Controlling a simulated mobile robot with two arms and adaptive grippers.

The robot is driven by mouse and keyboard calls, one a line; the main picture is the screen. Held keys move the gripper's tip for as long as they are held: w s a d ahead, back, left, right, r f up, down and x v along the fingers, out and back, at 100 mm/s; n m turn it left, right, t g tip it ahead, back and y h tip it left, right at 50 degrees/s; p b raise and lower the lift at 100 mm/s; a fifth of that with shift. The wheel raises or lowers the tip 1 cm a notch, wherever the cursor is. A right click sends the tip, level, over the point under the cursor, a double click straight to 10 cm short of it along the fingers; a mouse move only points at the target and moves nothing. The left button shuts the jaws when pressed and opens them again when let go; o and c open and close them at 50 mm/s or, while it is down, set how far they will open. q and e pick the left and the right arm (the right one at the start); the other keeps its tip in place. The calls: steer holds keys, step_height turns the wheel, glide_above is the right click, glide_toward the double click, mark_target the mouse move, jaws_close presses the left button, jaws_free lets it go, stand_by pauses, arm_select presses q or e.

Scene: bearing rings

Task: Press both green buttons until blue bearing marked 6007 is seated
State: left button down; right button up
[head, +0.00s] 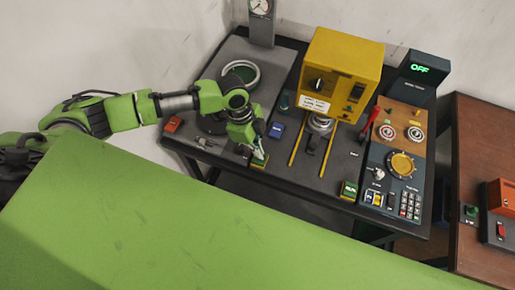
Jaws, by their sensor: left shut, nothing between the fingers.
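My left gripper (259,158) is shut and empty, pointing down at the left green button (259,166) near the table's front edge. Its fingertips are at or just above the button; I cannot tell whether they press it. The right green button (348,190) sits at the front edge, right of the yellow press (342,78), with nothing on it. A silvery round part (320,123) sits under the press head between two yellow rails. I cannot make out a blue bearing or a 6007 mark. My right gripper is not in view.
A small blue box (277,130) lies beside my left gripper. A large ring (240,74) lies at the back left, an orange block (173,124) at the left edge. A control panel (397,165) fills the right, below a display (420,69) reading OFF.

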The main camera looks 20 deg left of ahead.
arm_select(q)
steer(key=shift+f+b, duration=0.35)
steer(key=shift+f, duration=0.35)
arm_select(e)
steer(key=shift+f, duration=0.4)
arm_select(q)
steer(key=shift+f, duration=0.1)
steer(key=shift+r+p, duration=0.3)
steer(key=shift+p, duration=0.1)
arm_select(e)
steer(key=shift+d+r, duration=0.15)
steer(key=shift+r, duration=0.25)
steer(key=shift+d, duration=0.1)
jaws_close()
